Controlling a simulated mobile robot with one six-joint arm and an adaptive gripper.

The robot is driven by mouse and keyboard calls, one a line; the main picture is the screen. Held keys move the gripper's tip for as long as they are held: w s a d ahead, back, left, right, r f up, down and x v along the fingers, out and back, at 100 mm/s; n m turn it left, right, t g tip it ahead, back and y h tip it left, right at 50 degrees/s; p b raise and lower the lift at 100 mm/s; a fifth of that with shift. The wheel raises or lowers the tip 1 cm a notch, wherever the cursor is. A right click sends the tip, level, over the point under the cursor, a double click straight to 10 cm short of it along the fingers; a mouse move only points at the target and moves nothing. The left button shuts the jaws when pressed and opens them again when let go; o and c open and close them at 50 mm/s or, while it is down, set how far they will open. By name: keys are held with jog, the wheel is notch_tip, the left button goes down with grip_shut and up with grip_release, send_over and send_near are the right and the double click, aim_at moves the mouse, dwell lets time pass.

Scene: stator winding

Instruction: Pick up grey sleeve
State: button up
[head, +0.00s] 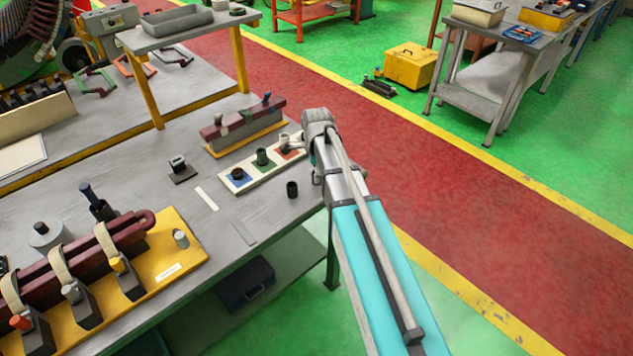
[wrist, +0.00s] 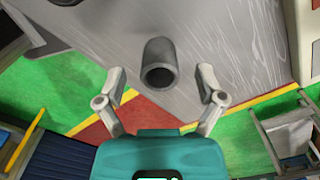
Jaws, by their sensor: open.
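A dark grey hollow sleeve (head: 292,189) stands on the grey workbench close to its right edge. In the wrist view the sleeve (wrist: 158,55) is seen with its round opening facing the camera, in line with the gap between my fingers. My gripper (wrist: 162,83) is open, with one finger to each side of the sleeve and bare gaps between; no contact shows. In the head view my gripper (head: 314,165) is at the bench edge, up and right of the sleeve, and is partly hidden by my wrist.
A white tray (head: 225,186) with blue, green and red patches holds small cylinders beside the sleeve. A maroon block on a yellow base (head: 247,137) stands behind it. A yellow fixture board (head: 190,255) lies at the front left. Right of the bench is open floor.

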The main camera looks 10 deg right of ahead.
jog(key=shift+f+b, duration=0.7)
jog(key=shift+f, duration=0.3)
jog(key=c, duration=1)
